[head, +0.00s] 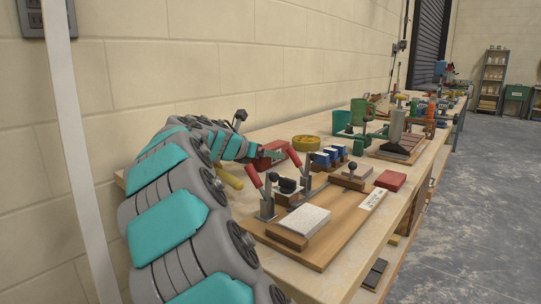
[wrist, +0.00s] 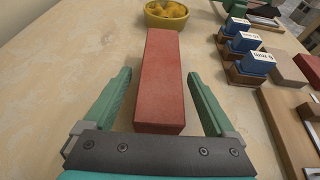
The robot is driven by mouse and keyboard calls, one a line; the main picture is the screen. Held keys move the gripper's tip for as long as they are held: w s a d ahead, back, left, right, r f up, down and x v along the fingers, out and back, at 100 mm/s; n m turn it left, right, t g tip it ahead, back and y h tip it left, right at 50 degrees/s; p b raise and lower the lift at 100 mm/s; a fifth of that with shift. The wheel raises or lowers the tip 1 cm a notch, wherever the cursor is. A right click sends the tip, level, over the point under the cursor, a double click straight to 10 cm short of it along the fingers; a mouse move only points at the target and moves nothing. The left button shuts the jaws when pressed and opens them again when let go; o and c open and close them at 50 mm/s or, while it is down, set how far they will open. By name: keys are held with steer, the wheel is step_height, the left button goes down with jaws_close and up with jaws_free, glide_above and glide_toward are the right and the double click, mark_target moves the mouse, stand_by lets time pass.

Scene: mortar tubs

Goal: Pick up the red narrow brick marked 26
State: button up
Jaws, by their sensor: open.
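A long red brick (wrist: 160,85) lies on the bench top in the middle of the wrist view, its near end close to my gripper's palm. No number can be read on its visible faces. My gripper (wrist: 160,73) is open, with one green finger on each side of the brick and a gap visible on both sides. In the head view the red brick (head: 266,161) is partly hidden by my gripper (head: 271,153). A second red block (head: 390,180) lies on the bench to the right, near its front edge.
A yellow bowl (wrist: 166,15) stands just beyond the brick's far end. Several blue blocks in wooden holders (wrist: 240,48) stand to the right. A wooden board (head: 318,240) with red-handled clamps (head: 259,184) is closer to the front edge. Bare bench lies left of the brick.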

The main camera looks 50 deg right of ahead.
steer(key=shift+x, duration=0.85)
jaws_close()
stand_by(0.4)
